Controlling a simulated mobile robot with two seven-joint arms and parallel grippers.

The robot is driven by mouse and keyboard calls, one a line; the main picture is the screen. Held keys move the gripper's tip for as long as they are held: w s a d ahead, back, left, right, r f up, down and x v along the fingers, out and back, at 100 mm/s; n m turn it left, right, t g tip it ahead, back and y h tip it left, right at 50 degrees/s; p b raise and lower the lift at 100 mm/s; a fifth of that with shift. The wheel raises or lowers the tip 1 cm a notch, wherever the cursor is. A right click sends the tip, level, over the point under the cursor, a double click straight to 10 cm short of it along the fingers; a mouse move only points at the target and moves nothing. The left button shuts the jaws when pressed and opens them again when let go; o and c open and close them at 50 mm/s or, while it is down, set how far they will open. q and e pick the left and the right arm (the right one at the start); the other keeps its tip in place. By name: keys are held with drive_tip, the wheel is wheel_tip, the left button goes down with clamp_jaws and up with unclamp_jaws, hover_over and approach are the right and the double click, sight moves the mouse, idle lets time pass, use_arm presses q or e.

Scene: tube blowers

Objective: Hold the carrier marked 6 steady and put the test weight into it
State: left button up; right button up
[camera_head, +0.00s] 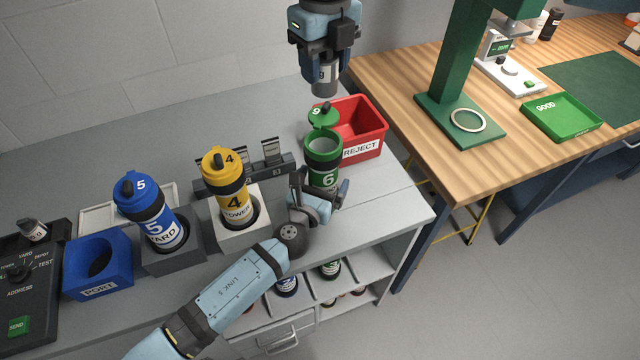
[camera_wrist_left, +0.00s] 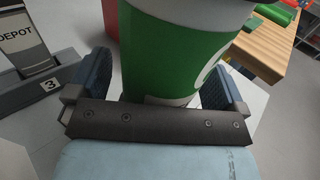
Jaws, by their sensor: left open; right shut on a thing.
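The green carrier marked 6 (camera_head: 323,165) stands upright on the grey bench, its open mouth facing up and its green lid (camera_head: 323,117) swung back. My left gripper (camera_head: 318,195) is open, with its fingers on either side of the carrier; the left wrist view shows the green body (camera_wrist_left: 175,55) between both fingers (camera_wrist_left: 155,90). Whether the fingers touch it is unclear. My right gripper (camera_head: 325,62) is shut on a small grey cylinder, the test weight (camera_head: 325,79). It hangs above the lid, apart from the carrier, with its upper part hidden in the jaws.
A red REJECT bin (camera_head: 365,150) stands right behind the carrier. A yellow carrier 4 (camera_head: 228,180) and blue carrier 5 (camera_head: 150,215) stand in holders to the left, near a blue PORT block (camera_head: 98,290). A wooden table (camera_head: 400,75) with a green stand is at right.

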use_arm(q)
drive_tip(key=c, duration=1.1)
drive_tip(key=shift+c, duration=0.2)
use_arm(e)
hover_over(324, 127)
drive_tip(key=s, duration=0.3)
wheel_tip(324, 127, down, 11)
drive_tip(key=shift+s+r, duration=0.15)
drive_tip(key=shift+r, duration=0.05)
drive_tip(key=shift+f, duration=0.1)
drive_tip(key=shift+f, duration=1.35)
drive_tip(key=o, duration=1.1)
wheel_tip(324, 127, up, 12)
drive_tip(key=shift+r, duration=0.1)
